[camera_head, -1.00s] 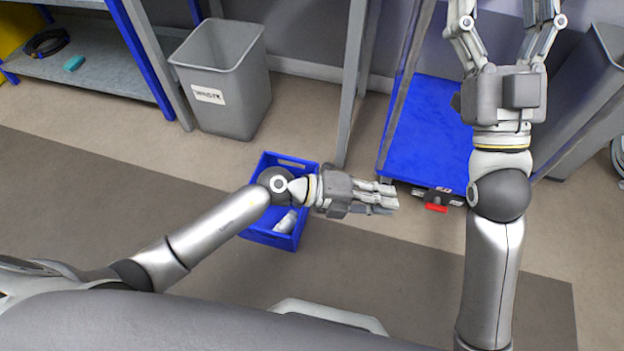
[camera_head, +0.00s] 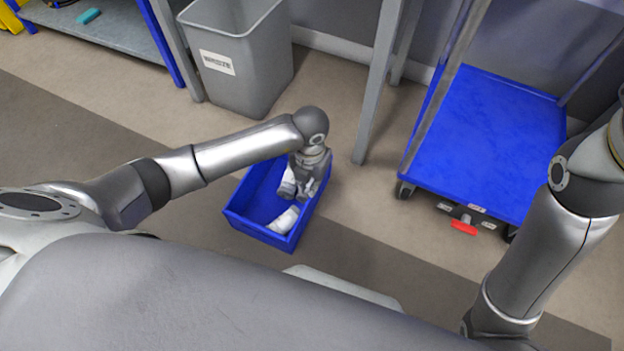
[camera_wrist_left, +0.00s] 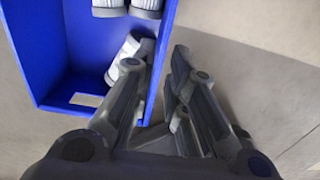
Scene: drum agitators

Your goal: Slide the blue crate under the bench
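The blue crate (camera_head: 240,219) sits on the floor with white, ribbed parts inside (camera_head: 284,220). It also shows in the left wrist view (camera_wrist_left: 40,50). My left gripper (camera_head: 303,190) points down at the crate's right side. In the left wrist view its fingers (camera_wrist_left: 162,55) straddle the crate's side wall, one inside and one outside. The gap is narrow, and I cannot tell if both fingers press on the wall. A grey leg (camera_head: 378,90), perhaps of the bench, stands behind the crate; no bench top shows above it. My right gripper is out of the head view.
A grey waste bin (camera_head: 240,70) stands behind the crate. A trolley with a blue deck (camera_head: 490,130) and a red pedal (camera_head: 464,227) stands at the right. A blue-framed shelf (camera_head: 110,28) is at the far left. Floor around the crate is clear.

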